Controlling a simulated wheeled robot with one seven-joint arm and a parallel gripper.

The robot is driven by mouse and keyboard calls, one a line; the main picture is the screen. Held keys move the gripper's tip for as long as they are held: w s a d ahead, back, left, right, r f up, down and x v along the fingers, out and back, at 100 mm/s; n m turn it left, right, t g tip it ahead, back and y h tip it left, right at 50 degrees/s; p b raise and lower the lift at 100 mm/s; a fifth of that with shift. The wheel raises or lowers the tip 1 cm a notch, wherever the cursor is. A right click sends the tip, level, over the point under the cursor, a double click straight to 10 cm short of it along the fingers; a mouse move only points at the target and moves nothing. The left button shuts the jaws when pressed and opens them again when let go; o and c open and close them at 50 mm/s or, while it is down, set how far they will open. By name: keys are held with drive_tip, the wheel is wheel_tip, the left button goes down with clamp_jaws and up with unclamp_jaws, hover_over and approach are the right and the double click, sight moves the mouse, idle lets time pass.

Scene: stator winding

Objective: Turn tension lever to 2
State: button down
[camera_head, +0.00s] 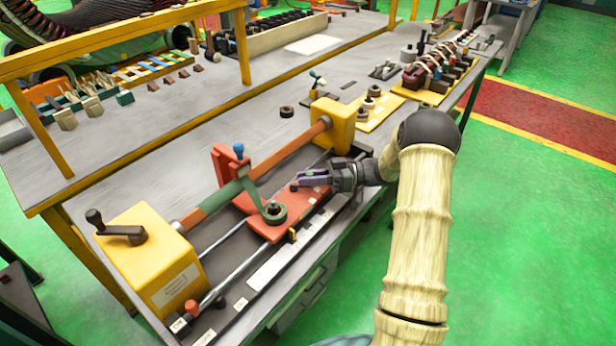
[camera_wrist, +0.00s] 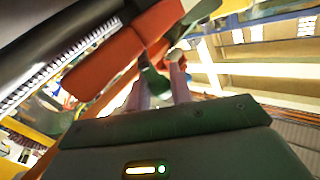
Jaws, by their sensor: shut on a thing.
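The winding machine has a red carriage plate (camera_head: 270,228) on rails, with a green-grey disc (camera_head: 274,212) at its left part. My gripper (camera_head: 304,180) reaches over the right end of this plate from the right. In the wrist view, my gripper's two pinkish fingers (camera_wrist: 162,82) are close around a small dark green piece (camera_wrist: 155,84), which I take for the tension lever's knob. In the head view the gripper mostly hides the lever. Small white labels (camera_head: 313,200) lie beside the gripper on the plate; I cannot read their numbers or tell the lever's setting.
A yellow housing with a black crank (camera_head: 122,228) stands at the machine's left, and a smaller yellow block (camera_head: 332,124) at its far end. A red upright with a blue knob (camera_head: 238,149) rises behind the plate. The bench's middle is mostly clear.

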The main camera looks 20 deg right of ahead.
drive_tip(key=shift+w+n+g, duration=0.1)
drive_tip(key=shift+n+g, duration=0.3)
drive_tip(key=shift+g, duration=0.1)
drive_tip(key=c, duration=1.3)
unclamp_jaws()
drive_tip(key=shift+d, duration=0.1)
drive_tip(key=s+d+b, duration=0.1)
drive_tip(key=d+b, duration=0.1)
drive_tip(key=d, duration=1.5)
drive_tip(key=shift+s, duration=0.25)
drive_tip(key=shift+d, duration=0.1)
